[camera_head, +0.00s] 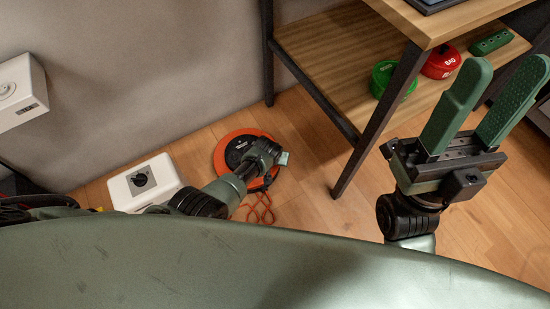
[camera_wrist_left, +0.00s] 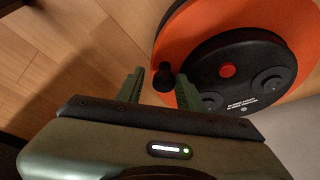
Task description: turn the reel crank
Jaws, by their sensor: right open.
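The orange cable reel (camera_head: 222,153) with a black hub lies by the wall on the floor, partly covered by my left arm in the head view. In the left wrist view the reel (camera_wrist_left: 215,28) shows an orange rim, a black hub (camera_wrist_left: 225,90) and a red centre. A black crank knob (camera_wrist_left: 163,78) stands at the hub's left edge. My left gripper (camera_wrist_left: 160,73) is open, with the knob between its fingertips and a gap beside the left finger. Whether the fingers reach down around it, I cannot tell. My right gripper (camera_head: 511,78) is open and empty at the right.
Orange cable (camera_head: 260,208) lies on the floor beside the reel. A wooden shelf unit (camera_head: 330,47) on dark legs stands right of the reel, holding a green tub (camera_head: 384,76) and a red tub (camera_head: 441,63).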

